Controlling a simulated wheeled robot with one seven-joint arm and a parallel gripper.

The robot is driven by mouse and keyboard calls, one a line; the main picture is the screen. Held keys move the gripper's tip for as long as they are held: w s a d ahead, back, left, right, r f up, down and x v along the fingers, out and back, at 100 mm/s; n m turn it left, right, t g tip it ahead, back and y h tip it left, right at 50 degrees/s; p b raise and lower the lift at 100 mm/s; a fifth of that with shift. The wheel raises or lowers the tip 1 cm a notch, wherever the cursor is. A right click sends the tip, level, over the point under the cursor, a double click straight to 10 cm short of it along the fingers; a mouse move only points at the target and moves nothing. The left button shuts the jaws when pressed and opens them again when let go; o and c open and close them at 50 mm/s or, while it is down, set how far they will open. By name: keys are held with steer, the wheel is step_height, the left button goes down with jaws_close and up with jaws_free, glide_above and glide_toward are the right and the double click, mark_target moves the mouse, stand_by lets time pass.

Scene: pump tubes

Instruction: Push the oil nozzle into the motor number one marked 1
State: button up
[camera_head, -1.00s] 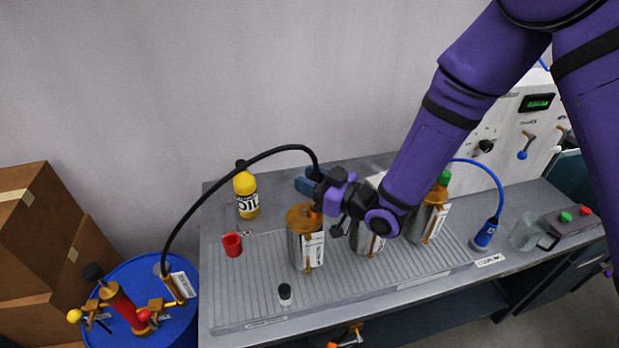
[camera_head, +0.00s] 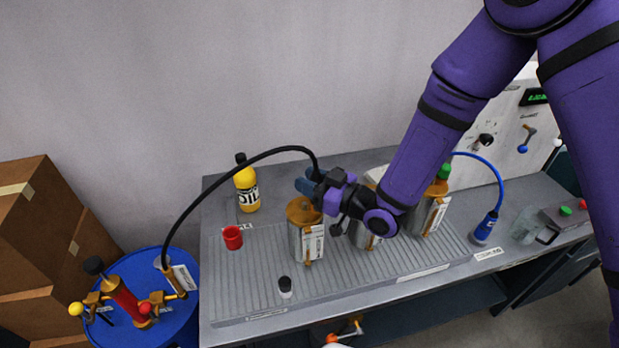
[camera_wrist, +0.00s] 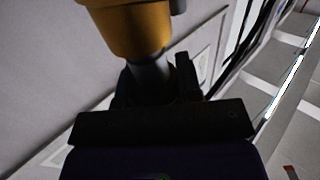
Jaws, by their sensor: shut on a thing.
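My gripper (camera_head: 322,187) is at the top right edge of the leftmost motor (camera_head: 305,243), a silver can with an orange top and a white label. It is shut on the oil nozzle, whose black hose (camera_head: 245,165) arches over from the blue drum. The nozzle is mostly hidden by my gripper in the head view. In the wrist view an orange part (camera_wrist: 130,30) with a grey neck (camera_wrist: 150,70) shows at the dark jaws (camera_wrist: 155,90). I cannot tell whether the nozzle is in the motor's opening. The number on the label is not legible.
Two more silver motors (camera_head: 425,215) stand to the right on the ribbed tray (camera_head: 245,285). The blue drum (camera_head: 185,250) with a red pump stands left. A blue nozzle (camera_head: 487,225) stands right.

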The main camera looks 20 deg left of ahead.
steer(key=shift+f, duration=0.35)
steer(key=o, duration=1)
steer(key=shift+o, duration=0.2)
steer(key=v, duration=1)
steer(key=shift+d, duration=0.4)
steer(key=shift+s, duration=0.1)
